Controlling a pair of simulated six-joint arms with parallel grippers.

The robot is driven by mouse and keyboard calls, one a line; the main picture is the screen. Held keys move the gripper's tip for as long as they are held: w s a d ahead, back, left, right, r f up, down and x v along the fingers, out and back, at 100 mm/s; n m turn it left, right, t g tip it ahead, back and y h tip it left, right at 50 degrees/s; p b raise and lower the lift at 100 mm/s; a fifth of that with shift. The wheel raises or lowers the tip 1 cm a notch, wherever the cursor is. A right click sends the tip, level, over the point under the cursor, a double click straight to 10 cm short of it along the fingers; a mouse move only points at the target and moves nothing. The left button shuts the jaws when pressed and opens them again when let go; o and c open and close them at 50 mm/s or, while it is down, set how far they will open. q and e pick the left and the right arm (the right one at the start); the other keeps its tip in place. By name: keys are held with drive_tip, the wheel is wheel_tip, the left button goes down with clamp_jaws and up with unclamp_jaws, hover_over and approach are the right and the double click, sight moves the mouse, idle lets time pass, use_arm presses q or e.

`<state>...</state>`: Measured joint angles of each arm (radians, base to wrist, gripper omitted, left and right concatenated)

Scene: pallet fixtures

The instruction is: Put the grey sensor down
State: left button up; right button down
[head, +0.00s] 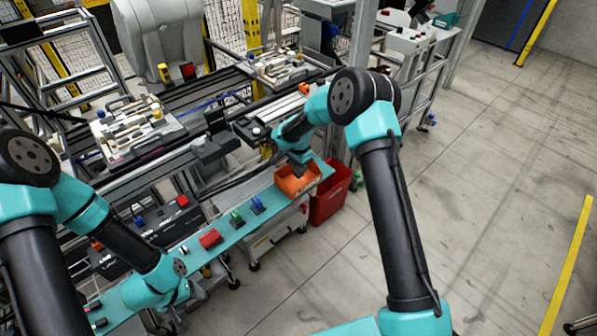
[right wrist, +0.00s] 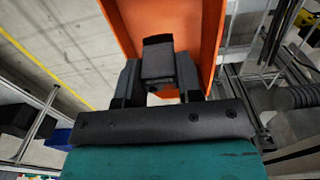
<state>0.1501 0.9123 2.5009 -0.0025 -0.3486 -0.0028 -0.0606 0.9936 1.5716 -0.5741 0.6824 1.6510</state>
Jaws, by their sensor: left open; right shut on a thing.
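The grey sensor (right wrist: 158,62) is a dark grey block between the two fingers of my right gripper (right wrist: 158,82) in the right wrist view. That gripper is shut on it, above the orange bin (right wrist: 205,30). In the head view my right gripper (head: 300,168) is at the orange bin (head: 313,181), on the right end of the teal shelf (head: 232,236). The sensor cannot be made out there. My left gripper (head: 176,318) is low at the left of the head view, partly hidden by its own arm, open and away from the bin.
A red bin (head: 330,203) stands on the floor beside the shelf. A red block (head: 210,239), a green part (head: 236,219) and a blue part (head: 257,206) sit on the shelf. Pallets with parts (head: 115,151) stand behind it. The floor at right is clear.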

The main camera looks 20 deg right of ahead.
drive_tip(key=shift+w+f, duration=0.3)
drive_tip(key=shift+f, duration=1.5)
drive_tip(key=shift+f, duration=0.15)
drive_tip(key=c, duration=0.8)
unclamp_jaws()
wheel_tip(320, 180, up, 12)
drive_tip(key=shift+r, duration=0.2)
